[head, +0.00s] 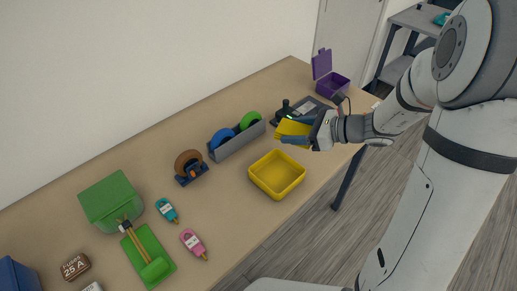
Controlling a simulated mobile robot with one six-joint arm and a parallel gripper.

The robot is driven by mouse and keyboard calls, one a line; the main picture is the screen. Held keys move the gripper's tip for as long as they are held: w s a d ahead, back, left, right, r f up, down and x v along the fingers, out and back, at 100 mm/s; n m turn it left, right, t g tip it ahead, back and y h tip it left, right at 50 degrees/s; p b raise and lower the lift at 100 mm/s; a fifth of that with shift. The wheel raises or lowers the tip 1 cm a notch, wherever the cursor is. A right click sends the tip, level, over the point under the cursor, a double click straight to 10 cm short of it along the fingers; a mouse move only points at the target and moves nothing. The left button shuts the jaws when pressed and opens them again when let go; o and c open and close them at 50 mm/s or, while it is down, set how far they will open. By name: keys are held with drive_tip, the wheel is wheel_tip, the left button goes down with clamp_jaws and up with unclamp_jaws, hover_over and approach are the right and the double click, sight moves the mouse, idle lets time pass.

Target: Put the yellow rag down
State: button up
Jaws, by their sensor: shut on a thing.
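My gripper (302,132) is shut on the yellow rag (289,130) and holds it above the right part of the table. It is above and to the right of the yellow open tray (277,190) in the picture. The rag hangs from the left side of the gripper, and its edge overlaps the dark device behind it. The exact height of the rag over the table is hard to tell.
The table (225,207) also holds a grey rack (238,143) with blue and green rolls, a dark device (316,105), an open purple box (331,82), a brown-reeled dispenser (187,165), a green box (110,200) and pink (193,243) and teal tags (167,210). Bare tabletop lies around the yellow tray.

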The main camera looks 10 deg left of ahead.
wheel_tip(320, 180, down, 10)
drive_tip(key=shift+r, duration=0.1)
idle(0.4)
drive_tip(key=shift+f+b, duration=0.55)
drive_tip(key=shift+b, duration=0.1)
drive_tip(key=o, duration=1)
drive_tip(key=shift+o, duration=0.2)
drive_tip(key=shift+r, duration=0.15)
